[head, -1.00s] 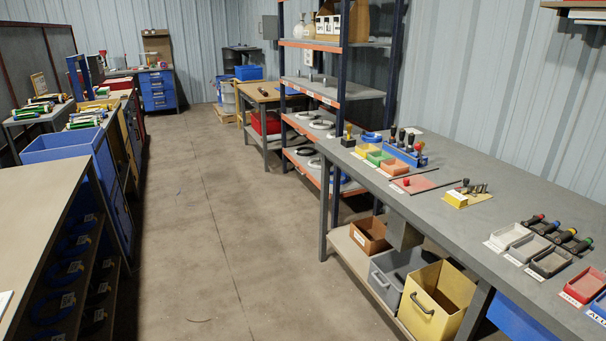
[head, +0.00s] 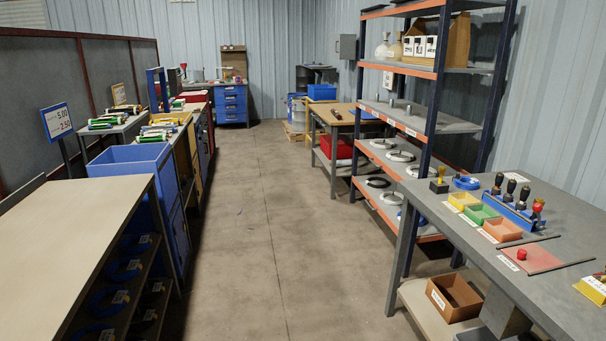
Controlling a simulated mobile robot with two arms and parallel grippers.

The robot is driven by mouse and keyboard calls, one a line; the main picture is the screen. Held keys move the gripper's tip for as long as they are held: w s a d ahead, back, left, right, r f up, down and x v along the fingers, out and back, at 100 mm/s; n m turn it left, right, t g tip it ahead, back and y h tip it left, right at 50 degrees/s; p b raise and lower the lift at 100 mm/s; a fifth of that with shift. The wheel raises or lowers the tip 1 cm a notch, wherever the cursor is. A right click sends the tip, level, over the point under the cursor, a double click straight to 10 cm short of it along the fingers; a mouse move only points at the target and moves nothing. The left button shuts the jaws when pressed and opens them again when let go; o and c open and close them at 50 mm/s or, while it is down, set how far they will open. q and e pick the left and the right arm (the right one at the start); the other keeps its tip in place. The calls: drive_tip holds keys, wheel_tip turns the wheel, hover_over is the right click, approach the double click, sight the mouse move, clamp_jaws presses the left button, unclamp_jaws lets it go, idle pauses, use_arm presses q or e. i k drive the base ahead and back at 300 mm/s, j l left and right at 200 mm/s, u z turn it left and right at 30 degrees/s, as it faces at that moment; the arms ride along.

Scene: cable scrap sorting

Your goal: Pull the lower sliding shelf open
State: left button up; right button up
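The task's lower sliding shelf cannot be told for certain. A tall rack (head: 426,130) with dark blue posts and orange-edged shelves stands right of the aisle. Its low shelf (head: 384,192) holds several pale and dark cable coils, and another shelf edge shows below it. At the left, a bench (head: 85,215) with a pale top has dark lower shelves (head: 125,290) holding blue coils. Neither of my grippers is in the head view, so their state is hidden.
A concrete aisle (head: 255,220) runs clear down the middle. A grey workbench (head: 500,250) with small bins fills the right side; a brown box (head: 454,297) sits beneath it. A blue bin (head: 135,160) stands left. A wooden table (head: 345,117) and blue drawer cabinet (head: 231,103) stand further back.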

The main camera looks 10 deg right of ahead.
sight(388, 213)
drive_tip(key=i, duration=4.3)
drive_tip(key=l+z, duration=0.05)
drive_tip(key=l, duration=0.15)
